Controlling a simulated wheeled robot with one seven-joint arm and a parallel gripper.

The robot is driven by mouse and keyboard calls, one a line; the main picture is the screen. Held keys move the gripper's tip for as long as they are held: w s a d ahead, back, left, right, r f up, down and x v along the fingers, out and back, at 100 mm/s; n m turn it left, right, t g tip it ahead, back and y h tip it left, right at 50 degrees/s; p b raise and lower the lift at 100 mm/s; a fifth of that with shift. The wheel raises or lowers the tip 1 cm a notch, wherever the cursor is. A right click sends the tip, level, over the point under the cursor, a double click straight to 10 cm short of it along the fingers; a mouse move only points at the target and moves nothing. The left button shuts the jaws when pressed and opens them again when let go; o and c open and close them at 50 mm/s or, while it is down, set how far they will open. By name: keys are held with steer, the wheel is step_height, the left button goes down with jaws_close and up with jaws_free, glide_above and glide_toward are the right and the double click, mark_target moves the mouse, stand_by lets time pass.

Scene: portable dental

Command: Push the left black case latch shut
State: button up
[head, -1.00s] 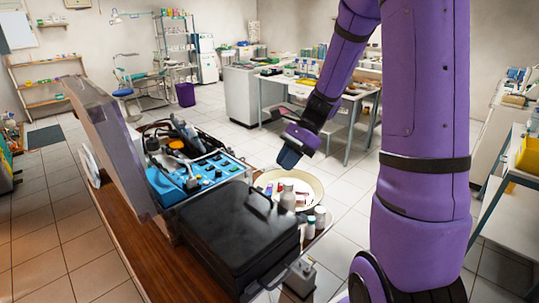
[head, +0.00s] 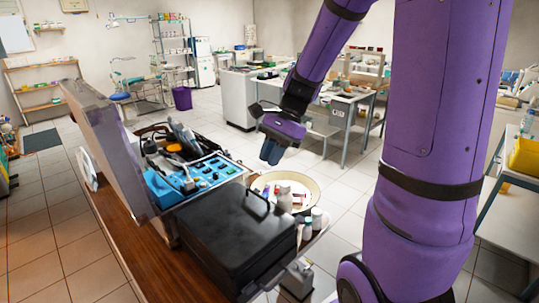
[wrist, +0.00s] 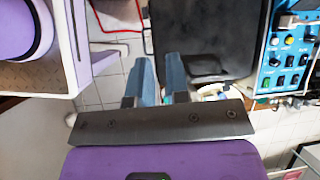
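The left latch is too small or hidden to make out. My gripper (head: 270,152) hangs above and beyond the case's handle side, over the floor, apart from the case. Its two blue fingers (wrist: 160,62) point toward the case with a narrow gap between them and nothing held.
A blue control unit (head: 205,170) sits in an open case with a raised lid (head: 105,140) behind the black case. A round cream basin (head: 308,191) with bottles stands beside it. Small bottles (head: 312,222) stand close to the case's right side.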

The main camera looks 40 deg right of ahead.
steer(key=s+a+r+n+t+h, duration=0.2)
steer(key=s+r+n+h, duration=0.1)
steer(key=s+r+n, duration=0.3)
steer(key=s+a+r+n+t+h, duration=0.2)
steer(key=s+a+r+n+t, duration=0.1)
steer(key=s+r+n, duration=0.3)
steer(key=s+n, duration=0.2)
steer(key=s, duration=0.1)
steer(key=shift+s+a+n+h, duration=0.15)
steer(key=shift+a+n+h, duration=0.15)
steer(key=shift+h, duration=0.1)
steer(key=o, duration=0.6)
steer(key=shift+s+r, duration=0.1)
steer(key=shift+s, duration=0.1)
steer(key=shift+o, duration=1.3)
